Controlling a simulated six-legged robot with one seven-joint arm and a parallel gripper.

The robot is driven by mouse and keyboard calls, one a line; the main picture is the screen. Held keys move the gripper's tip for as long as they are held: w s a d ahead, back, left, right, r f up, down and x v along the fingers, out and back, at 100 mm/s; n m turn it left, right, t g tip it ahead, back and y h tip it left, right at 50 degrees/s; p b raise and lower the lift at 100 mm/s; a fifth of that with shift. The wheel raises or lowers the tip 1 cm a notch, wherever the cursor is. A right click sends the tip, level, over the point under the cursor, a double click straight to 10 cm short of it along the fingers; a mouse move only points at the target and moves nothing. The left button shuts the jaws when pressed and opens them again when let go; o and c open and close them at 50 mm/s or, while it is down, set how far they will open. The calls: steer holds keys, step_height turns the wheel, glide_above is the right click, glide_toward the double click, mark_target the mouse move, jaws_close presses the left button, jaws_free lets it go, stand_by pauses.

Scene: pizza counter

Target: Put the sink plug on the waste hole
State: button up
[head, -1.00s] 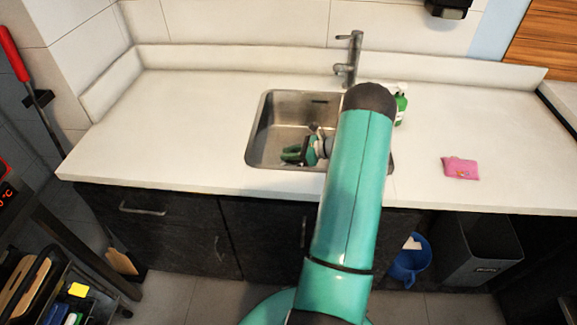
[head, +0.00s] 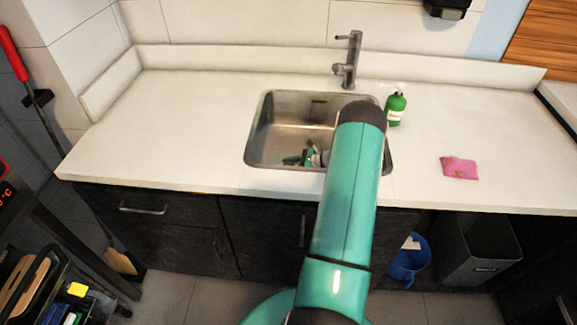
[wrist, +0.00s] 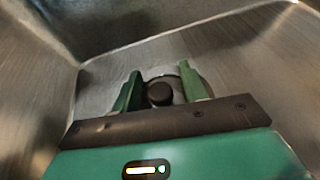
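My gripper (wrist: 162,82) is down inside the steel sink; in the head view it is a small green shape (head: 307,156) near the basin's front, partly hidden by my arm. In the wrist view its two green fingers stand apart. A dark round knob, apparently the sink plug (wrist: 159,94), lies between them, close to the left finger, with a gap to the right finger. A pale round rim, perhaps the waste hole (wrist: 203,84), shows behind the knob. I cannot tell whether the plug is seated in it.
The sink basin (head: 285,112) has steel walls close around my gripper. A tap (head: 348,65) stands behind it. A green bottle (head: 395,108) is at its right, and a pink packet (head: 459,168) lies farther right. The white counter (head: 170,125) is clear on the left.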

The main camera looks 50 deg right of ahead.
steer(key=shift+r, duration=0.15)
steer(key=v, duration=0.7)
steer(key=shift+s+d, duration=0.15)
steer(key=shift+s, duration=0.05)
